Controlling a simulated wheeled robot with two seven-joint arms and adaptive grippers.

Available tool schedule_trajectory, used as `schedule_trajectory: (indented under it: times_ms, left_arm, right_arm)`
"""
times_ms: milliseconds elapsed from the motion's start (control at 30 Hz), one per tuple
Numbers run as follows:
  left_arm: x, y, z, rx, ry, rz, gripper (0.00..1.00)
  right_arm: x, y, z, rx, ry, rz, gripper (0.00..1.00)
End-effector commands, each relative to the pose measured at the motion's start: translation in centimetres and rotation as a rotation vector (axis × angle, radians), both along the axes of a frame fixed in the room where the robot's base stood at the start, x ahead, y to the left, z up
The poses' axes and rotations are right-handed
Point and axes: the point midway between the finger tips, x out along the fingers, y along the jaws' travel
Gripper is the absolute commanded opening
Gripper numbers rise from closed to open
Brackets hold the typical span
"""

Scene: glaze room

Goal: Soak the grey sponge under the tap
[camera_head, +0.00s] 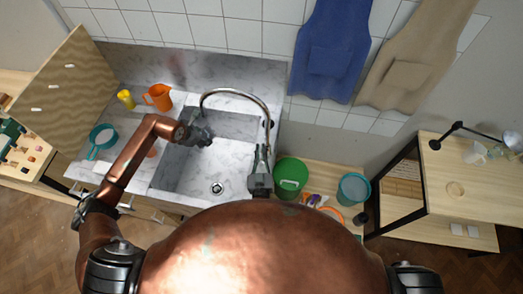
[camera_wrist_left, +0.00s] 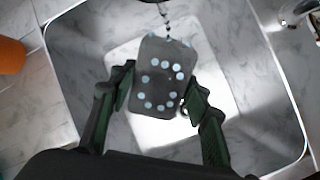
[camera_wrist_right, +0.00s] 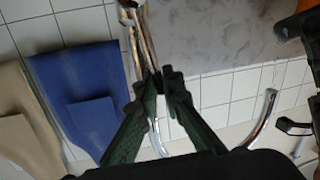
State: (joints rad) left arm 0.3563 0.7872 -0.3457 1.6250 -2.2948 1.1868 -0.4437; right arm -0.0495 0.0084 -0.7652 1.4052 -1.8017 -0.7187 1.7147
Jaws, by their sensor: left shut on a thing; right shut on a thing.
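The grey sponge (camera_wrist_left: 160,80) is between the fingers of my left gripper (camera_wrist_left: 155,98), which is shut on it. Pale bluish round spots show on its face. A thin wavy strand (camera_wrist_left: 166,20), apparently water, meets its top edge. In the head view my left gripper (camera_head: 205,138) is over the sink basin (camera_head: 190,180), below the spout of the curved chrome tap (camera_head: 237,91). My right gripper (camera_head: 260,172) is at the tap's right side. In the right wrist view my right gripper (camera_wrist_right: 160,85) is shut at a chrome part (camera_wrist_right: 138,40), apparently the tap lever; the contact is partly hidden.
An orange jug (camera_head: 158,97), a yellow item (camera_head: 126,98) and a teal pan-like item (camera_head: 102,139) stand on the counter left of the sink. A green bucket (camera_head: 291,175) stands to the right. Blue (camera_head: 331,50) and beige aprons (camera_head: 412,55) hang behind.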

Motion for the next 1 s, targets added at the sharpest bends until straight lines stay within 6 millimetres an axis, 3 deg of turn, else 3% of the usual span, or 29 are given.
schedule_trajectory:
  times_ms: [33,67,100,300,633,767,1000]
  left_arm:
    - [0.0,0.0,0.0,0.0,0.0,0.0,0.25]
    - [0.0,0.0,0.0,0.0,0.0,0.0,0.25]
    - [0.0,0.0,0.0,0.0,0.0,0.0,0.25]
    - [0.0,0.0,0.0,0.0,0.0,0.0,0.25]
    - [0.0,0.0,0.0,0.0,0.0,0.0,0.25]
    - [0.0,0.0,0.0,0.0,0.0,0.0,0.25]
    - [0.0,0.0,0.0,0.0,0.0,0.0,0.25]
  right_arm:
    - [0.0,0.0,0.0,0.0,0.001,0.001,0.0]
    - [0.0,0.0,0.0,0.0,0.001,0.001,0.09]
    - [0.0,0.0,0.0,0.001,0.0,0.001,0.12]
    - [0.0,0.0,0.0,0.0,0.0,0.001,0.25]
    - [-0.4,0.0,-0.1,0.0,0.0,0.001,0.25]
    - [-1.9,-0.2,-0.1,0.0,0.002,0.001,0.25]
    - [-6.9,-0.4,0.0,0.0,0.002,0.001,0.25]
